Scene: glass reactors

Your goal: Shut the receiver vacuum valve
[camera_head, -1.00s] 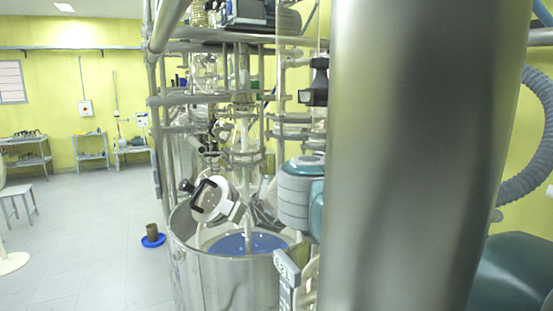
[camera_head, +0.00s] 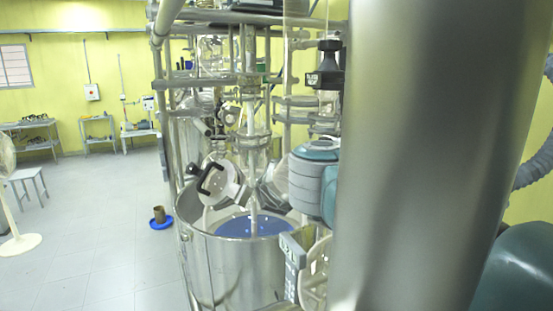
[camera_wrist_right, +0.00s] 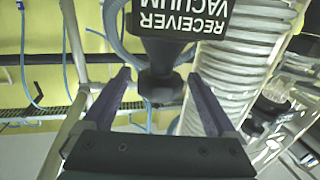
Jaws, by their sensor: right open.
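The receiver vacuum valve is a black tapered handle (camera_wrist_right: 160,58) with a dark plate (camera_wrist_right: 208,14) lettered RECEIVER VACUUM, upside down in the right wrist view. A black piece of the same shape (camera_head: 329,54), with a small label plate, stands on the glass rig in the head view. My right gripper (camera_wrist_right: 159,76) is open, its two dark fingers showing on either side of the handle's end. No contact is visible, and I cannot tell how deep the handle sits between them. The head view does not show this gripper clearly. My left gripper is in neither view.
A steel vessel (camera_head: 235,270) with blue liquid (camera_head: 252,225) stands below the glassware and metal frame (camera_head: 168,100). A ribbed hose (camera_wrist_right: 232,60) runs close to the right finger in the wrist view. The floor (camera_head: 110,220) at left is mostly open.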

